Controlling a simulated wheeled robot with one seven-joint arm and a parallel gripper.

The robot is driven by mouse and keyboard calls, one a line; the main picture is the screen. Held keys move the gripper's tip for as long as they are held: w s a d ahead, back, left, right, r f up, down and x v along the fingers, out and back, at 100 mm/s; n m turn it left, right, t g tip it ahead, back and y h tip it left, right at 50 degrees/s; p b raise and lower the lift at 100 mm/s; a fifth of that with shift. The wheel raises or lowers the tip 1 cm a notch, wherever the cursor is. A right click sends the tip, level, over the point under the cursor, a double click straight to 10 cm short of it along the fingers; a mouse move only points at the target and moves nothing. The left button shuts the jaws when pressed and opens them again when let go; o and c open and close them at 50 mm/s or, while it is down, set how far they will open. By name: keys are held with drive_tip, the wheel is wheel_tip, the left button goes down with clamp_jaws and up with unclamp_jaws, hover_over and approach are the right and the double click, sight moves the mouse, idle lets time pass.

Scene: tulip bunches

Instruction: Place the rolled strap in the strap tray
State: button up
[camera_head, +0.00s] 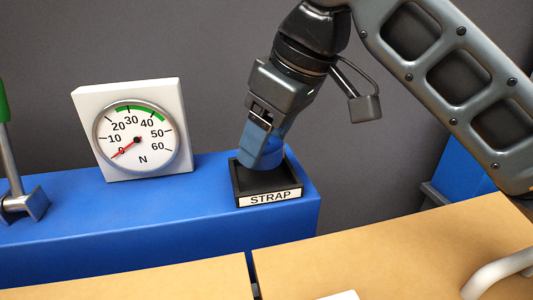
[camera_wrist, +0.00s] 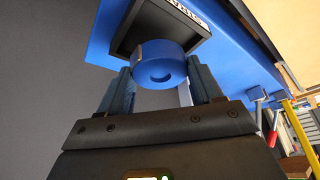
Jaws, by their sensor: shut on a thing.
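The rolled strap (camera_wrist: 158,64) is a thick blue ring with a hole in its middle. My gripper (camera_wrist: 160,85) is shut on it, one finger on each side. In the head view my gripper (camera_head: 262,150) points down over the strap tray (camera_head: 268,189), a black open box labelled STRAP on the blue bench. The blue strap (camera_head: 270,156) shows low between the fingers, at or just above the tray's opening; I cannot tell if it touches the floor of the tray. In the wrist view the tray (camera_wrist: 128,37) lies beyond the strap.
A white dial gauge (camera_head: 133,130) marked N stands left of the tray, its red needle near 0. A metal lever with a green grip (camera_head: 14,170) is at the far left. The blue bench (camera_head: 140,222) is bare in front; a wooden tabletop (camera_head: 400,245) lies nearer.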

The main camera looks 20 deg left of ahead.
sight(271, 146)
drive_tip(key=shift+f, duration=1.55)
drive_tip(key=shift+f, duration=0.15)
drive_tip(key=o, duration=0.8)
drive_tip(key=shift+o, duration=0.2)
drive_tip(key=v, duration=1.2)
drive_tip(key=shift+a, duration=0.1)
